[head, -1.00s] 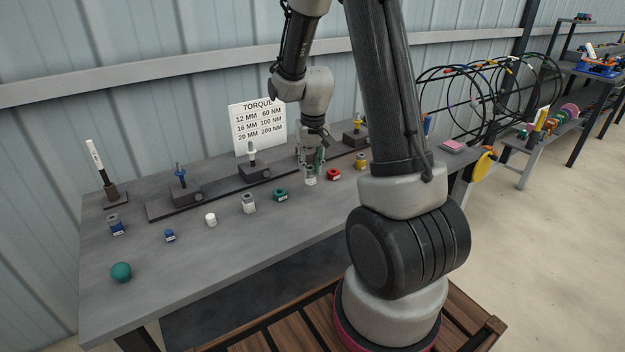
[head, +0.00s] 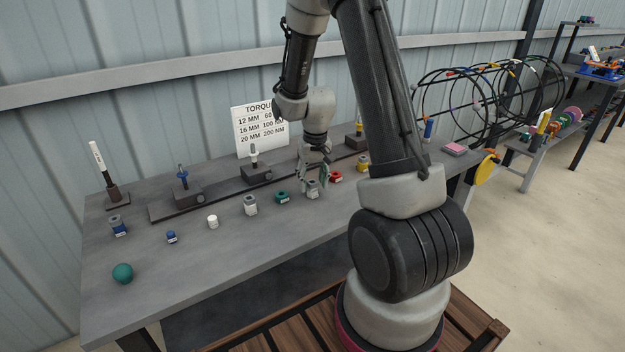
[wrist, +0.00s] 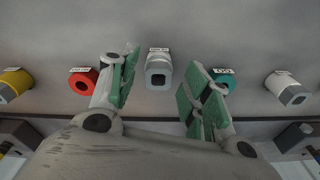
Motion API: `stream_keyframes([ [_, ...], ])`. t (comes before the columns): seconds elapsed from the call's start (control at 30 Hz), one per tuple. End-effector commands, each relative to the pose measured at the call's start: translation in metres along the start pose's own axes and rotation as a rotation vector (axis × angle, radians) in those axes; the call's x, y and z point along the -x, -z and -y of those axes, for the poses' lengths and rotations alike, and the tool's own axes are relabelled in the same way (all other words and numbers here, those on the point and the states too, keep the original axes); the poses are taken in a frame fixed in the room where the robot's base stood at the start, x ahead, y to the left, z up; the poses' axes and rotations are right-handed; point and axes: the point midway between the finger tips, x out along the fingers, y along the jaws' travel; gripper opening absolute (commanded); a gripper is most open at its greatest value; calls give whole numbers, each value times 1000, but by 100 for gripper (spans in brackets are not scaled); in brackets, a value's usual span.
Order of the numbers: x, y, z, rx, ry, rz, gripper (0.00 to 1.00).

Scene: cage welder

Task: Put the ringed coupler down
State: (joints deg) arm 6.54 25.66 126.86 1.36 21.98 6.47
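A grey coupler (head: 312,189) stands in the row of parts on the bench, between a teal one and a red one. In the wrist view the same coupler (wrist: 158,72) shows its squarish hole, and a small label lies at its far side. I take it for the ringed coupler; a ring is too small to make out. My gripper (head: 314,176) is over it, fingers pointing down. In the wrist view the fingers are spread on either side of the coupler, with a visible gap at each side. The fingers hide part of it in the head view.
The teal part (head: 282,197) and red part (head: 336,177) stand close on either side. A grey coupler (head: 250,206) and a white part (head: 212,222) stand farther left. A rail with posts (head: 255,172) and a torque sign (head: 258,120) are behind.

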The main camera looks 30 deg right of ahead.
Motion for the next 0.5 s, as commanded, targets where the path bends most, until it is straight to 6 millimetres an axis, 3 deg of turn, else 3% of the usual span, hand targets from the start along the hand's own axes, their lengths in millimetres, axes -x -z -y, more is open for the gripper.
stream_keyframes([
  [0.23,12,2,0,0,1,-4,48],
  [0.5,71,2,0,0,1,-6,48],
])
